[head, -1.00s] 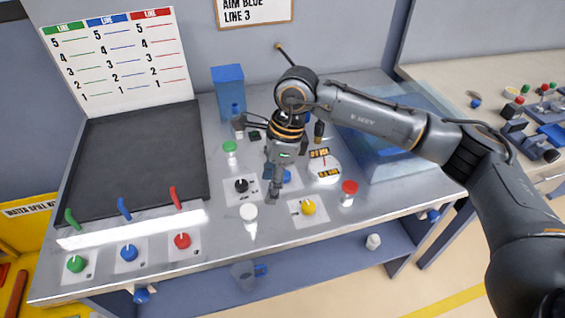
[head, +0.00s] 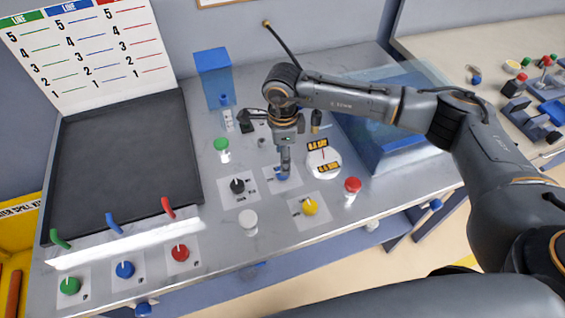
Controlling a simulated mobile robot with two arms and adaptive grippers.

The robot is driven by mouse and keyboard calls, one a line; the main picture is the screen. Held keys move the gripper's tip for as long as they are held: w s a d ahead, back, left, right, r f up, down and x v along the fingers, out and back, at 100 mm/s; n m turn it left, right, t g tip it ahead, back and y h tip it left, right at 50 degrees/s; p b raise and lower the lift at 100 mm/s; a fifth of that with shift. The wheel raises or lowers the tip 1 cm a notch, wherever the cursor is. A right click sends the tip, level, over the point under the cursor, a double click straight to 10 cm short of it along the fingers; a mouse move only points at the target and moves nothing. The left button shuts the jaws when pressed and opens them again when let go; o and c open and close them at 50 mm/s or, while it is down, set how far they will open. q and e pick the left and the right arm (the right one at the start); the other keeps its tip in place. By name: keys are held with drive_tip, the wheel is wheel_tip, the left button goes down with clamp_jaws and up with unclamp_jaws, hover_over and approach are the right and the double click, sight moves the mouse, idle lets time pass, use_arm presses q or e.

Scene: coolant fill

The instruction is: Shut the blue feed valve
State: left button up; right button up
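A blue knob (head: 279,178) sits on a white plate in the middle of the bench, left of a round gauge (head: 323,160). My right gripper (head: 285,170) points down at this knob and covers part of it. I cannot tell whether its fingers touch the knob or how far apart they are. Another blue knob (head: 125,269) is at the front left between a green and a red one, with a blue lever (head: 113,222) behind it. The frames do not show which of these is the feed valve. My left gripper is not in view.
Black (head: 237,186) and yellow (head: 310,207) knobs flank the middle knob in front. White (head: 249,219), red (head: 352,185) and green (head: 222,144) capped posts stand around. A blue tank (head: 213,72) is behind, a clear blue bin (head: 385,130) at right. The dark panel (head: 130,150) is bare.

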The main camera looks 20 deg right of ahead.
wheel_tip(320, 180, down, 5)
drive_tip(key=shift+r+p, duration=0.1)
drive_tip(key=shift+p, duration=0.45)
drive_tip(key=shift+f, duration=0.35)
drive_tip(key=shift+c, duration=1)
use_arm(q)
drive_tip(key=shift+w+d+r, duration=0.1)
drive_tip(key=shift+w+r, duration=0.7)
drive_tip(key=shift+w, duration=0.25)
use_arm(e)
drive_tip(key=c, duration=1)
